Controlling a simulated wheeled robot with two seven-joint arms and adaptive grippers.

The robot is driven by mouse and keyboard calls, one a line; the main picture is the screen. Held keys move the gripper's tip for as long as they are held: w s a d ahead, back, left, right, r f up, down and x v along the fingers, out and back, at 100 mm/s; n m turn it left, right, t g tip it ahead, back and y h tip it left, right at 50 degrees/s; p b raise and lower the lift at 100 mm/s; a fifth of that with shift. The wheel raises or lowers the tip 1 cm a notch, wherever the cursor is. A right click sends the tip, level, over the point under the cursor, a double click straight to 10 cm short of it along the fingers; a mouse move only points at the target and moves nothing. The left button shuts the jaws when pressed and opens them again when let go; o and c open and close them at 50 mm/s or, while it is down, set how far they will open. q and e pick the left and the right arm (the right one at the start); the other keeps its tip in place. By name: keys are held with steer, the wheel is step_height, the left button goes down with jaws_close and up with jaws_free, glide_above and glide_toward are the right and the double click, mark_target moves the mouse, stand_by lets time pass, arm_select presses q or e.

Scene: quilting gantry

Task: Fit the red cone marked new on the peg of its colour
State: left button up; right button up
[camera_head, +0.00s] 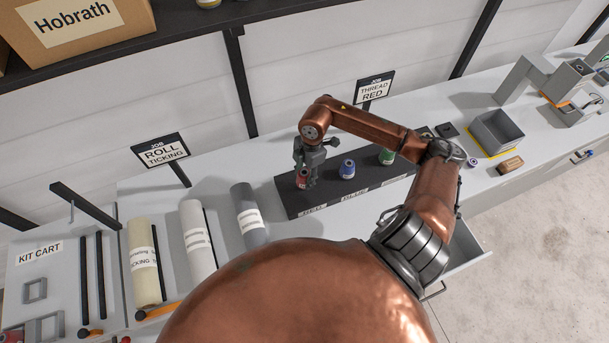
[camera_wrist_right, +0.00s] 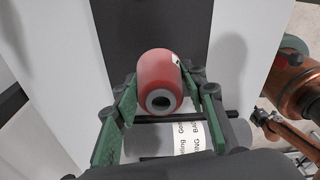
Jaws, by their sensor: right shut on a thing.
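My right gripper (camera_head: 307,179) points down at the left end of a dark peg board (camera_head: 325,198). It is shut on a red cone (camera_head: 301,177), which stands upright between the fingers over the part labelled RED. In the right wrist view the red cone (camera_wrist_right: 159,80) sits between the green finger pads, its round end hole facing the camera. A piece of a pale label shows on its side, but I cannot read it. The red peg is hidden, so I cannot tell whether the cone is on it. My left gripper is not in view.
A blue cone (camera_head: 347,169) and a green cone (camera_head: 386,157) stand on the same board. A THREAD RED sign (camera_head: 375,89) stands behind. Rolls, including a grey one (camera_head: 249,213), lie to the left. A grey bin (camera_head: 497,132) stands right. An open drawer (camera_head: 465,249) juts out in front.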

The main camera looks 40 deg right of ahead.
mark_target(307, 170)
steer(key=shift+f+b, duration=1.35)
steer(key=shift+f, duration=0.75)
steer(key=o, duration=1.3)
steer(key=shift+c, duration=0.2)
steer(key=r, duration=0.4)
steer(key=d+r, duration=0.1)
steer(key=r, duration=0.7)
steer(key=shift+s+d, duration=0.1)
steer(key=shift+d, duration=0.2)
steer(key=shift+f, duration=0.1)
